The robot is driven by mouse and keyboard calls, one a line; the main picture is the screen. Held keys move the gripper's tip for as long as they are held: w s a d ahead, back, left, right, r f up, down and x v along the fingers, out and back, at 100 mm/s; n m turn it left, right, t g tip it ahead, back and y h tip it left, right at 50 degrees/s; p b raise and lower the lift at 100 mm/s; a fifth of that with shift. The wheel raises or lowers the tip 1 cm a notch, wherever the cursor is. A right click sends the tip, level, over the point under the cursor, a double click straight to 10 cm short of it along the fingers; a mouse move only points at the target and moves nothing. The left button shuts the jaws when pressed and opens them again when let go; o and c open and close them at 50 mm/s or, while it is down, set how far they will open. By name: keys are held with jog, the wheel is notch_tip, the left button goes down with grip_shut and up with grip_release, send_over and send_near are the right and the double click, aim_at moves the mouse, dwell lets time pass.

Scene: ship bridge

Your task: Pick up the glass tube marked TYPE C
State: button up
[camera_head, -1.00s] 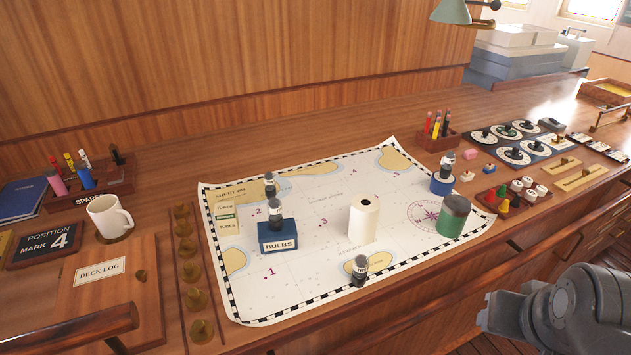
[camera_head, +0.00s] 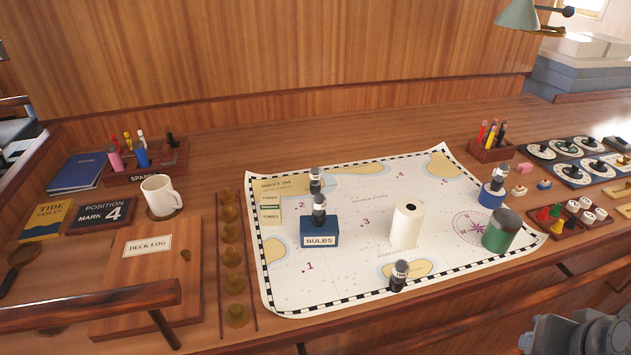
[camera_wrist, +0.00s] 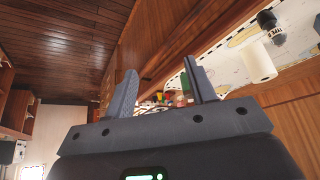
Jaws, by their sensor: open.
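Several small glass tubes with dark bases and pale labels stand on or around the chart (camera_head: 340,270). One tube (camera_head: 399,276) stands at the chart's front edge. Another tube (camera_head: 319,210) is on the blue BULBS box (camera_head: 319,236), with a further tube (camera_head: 315,181) just behind it. One more tube (camera_head: 498,179) is on a round blue holder (camera_head: 491,197) at the right. My gripper (camera_wrist: 160,66) is open and empty in the wrist view, away from the tubes.
A white roll (camera_head: 406,224) and a green canister (camera_head: 501,232) stand on the chart. A mug (camera_head: 160,196) and deck log board (camera_head: 140,275) are at left. A wooden rail (camera_head: 90,300) runs along the desk's front. The chart has bare patches between objects.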

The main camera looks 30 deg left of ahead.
jog(key=shift+o, duration=0.4)
jog(key=w+a+r+n+y, duration=0.1)
jog(key=w+a+r, duration=0.25)
jog(key=w, duration=0.25)
jog(key=w+a+r+n, duration=0.1)
jog(key=w+a+r, duration=0.25)
jog(key=w, duration=0.25)
jog(key=n+g+y, duration=0.2)
jog(key=n, duration=0.3)
send_over(315, 180)
jog(key=s+d, duration=0.2)
notch_tip(315, 180, down, 11)
jog(key=x, duration=0.5)
jog(key=shift+w+d, duration=0.15)
jog(key=shift+w, duration=0.1)
jog(key=x, duration=0.5)
jog(key=shift+s+f, duration=0.1)
jog(key=shift+s, duration=0.1)
jog(key=shift+c, duration=0.2)
